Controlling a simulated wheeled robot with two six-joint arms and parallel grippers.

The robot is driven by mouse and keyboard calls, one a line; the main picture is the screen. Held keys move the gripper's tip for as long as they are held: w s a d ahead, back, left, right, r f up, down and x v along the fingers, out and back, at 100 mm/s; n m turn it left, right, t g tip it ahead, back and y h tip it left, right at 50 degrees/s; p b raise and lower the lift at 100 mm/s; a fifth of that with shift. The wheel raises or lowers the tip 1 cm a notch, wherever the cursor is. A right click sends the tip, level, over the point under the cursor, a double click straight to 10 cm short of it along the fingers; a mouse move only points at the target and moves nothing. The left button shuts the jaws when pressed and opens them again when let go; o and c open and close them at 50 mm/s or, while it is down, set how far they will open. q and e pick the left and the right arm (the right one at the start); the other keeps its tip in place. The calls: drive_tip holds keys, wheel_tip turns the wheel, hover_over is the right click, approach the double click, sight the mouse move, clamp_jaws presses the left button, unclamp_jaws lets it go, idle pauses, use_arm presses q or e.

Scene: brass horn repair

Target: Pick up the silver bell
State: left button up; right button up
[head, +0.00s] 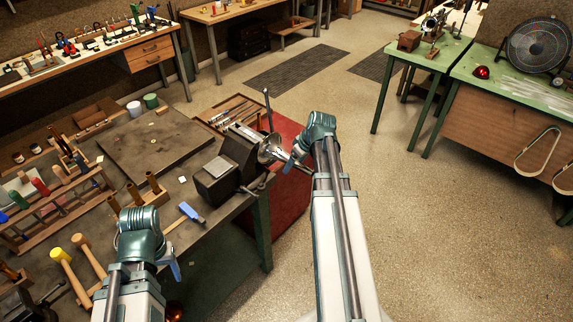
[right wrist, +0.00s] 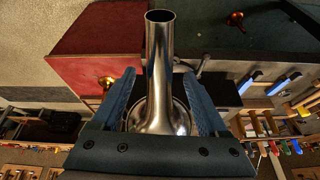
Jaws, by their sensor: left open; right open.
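The silver bell (head: 270,150) is a shiny flared tube at the right end of the vise (head: 238,158) on the workbench corner. In the right wrist view the bell (right wrist: 160,70) stands between the two blue fingers, its narrow tube end toward the top and its flare low, partly hidden by the gripper. My right gripper (head: 291,163) is open around the bell; I cannot tell whether either finger touches it. My left gripper (head: 172,266) is open and empty, low beside the bench's front edge, well away from the bell.
A wooden tray of tools (head: 236,112) lies behind the vise. A blue-handled tool (head: 190,212) and brass tubes (head: 134,193) are on the bench left of it. A red cabinet (head: 288,190) stands beside the bench. The floor to the right is clear up to green tables (head: 500,82).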

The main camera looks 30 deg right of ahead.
drive_tip(key=shift+w+f, duration=0.1)
drive_tip(key=shift+f, duration=0.05)
clamp_jaws()
idle(0.4)
drive_tip(key=s+d, duration=0.2)
drive_tip(key=s, duration=0.6)
drive_tip(key=s+d, duration=0.3)
drive_tip(key=s, duration=0.6)
drive_tip(key=shift+s, duration=0.15)
